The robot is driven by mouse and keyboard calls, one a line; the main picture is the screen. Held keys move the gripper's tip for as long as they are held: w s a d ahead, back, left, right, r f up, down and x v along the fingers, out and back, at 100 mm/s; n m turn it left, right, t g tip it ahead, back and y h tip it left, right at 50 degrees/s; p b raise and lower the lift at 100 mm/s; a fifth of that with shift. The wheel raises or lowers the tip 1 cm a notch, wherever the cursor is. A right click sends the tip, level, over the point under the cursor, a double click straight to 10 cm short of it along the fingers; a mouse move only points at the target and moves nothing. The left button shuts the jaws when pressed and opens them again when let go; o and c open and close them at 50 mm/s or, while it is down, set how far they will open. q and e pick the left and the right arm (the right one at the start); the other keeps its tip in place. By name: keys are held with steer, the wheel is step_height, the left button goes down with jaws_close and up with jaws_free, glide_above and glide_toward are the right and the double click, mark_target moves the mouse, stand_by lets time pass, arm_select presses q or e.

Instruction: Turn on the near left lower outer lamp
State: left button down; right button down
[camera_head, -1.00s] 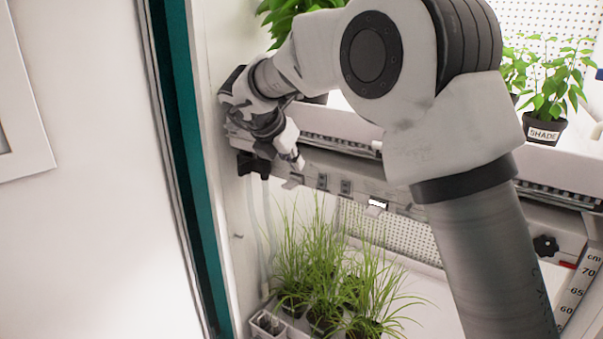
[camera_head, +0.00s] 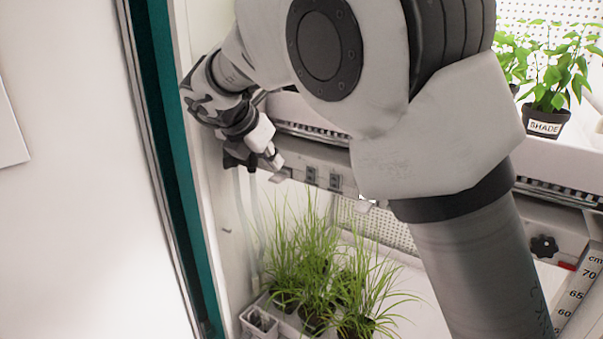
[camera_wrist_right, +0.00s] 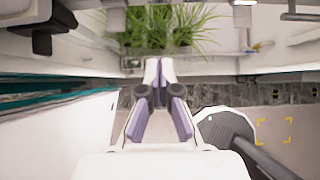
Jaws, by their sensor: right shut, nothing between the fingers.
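The front rail (camera_head: 300,165) of the upper shelf carries small dark switch-like sockets (camera_head: 311,175) and pale tabs, one tab (camera_head: 281,174) just under my gripper. I cannot tell which part belongs to the near left lower outer lamp. My right gripper (camera_head: 275,162) is shut and empty at the left end of this rail, close to it; whether it touches is unclear. In the right wrist view its shut fingertips (camera_wrist_right: 159,65) point toward the grass. My left gripper is not in view.
Potted grass (camera_head: 315,270) stands in a white tray below the rail. A pot labelled SHADE (camera_head: 544,121) stands on the upper shelf. A teal door edge (camera_head: 175,150) is left of my arm. A black knob (camera_head: 544,246) sits at the right.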

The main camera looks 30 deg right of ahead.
mark_target(310, 174)
steer(key=x, duration=0.4)
steer(key=d+r+x, duration=0.1)
steer(key=x, duration=0.3)
steer(key=d+x, duration=0.1)
steer(key=x, duration=0.4)
steer(key=shift+w+r, duration=0.2)
steer(key=shift+w, duration=0.15)
steer(key=shift+w+d, duration=0.1)
steer(key=shift+d, duration=0.3)
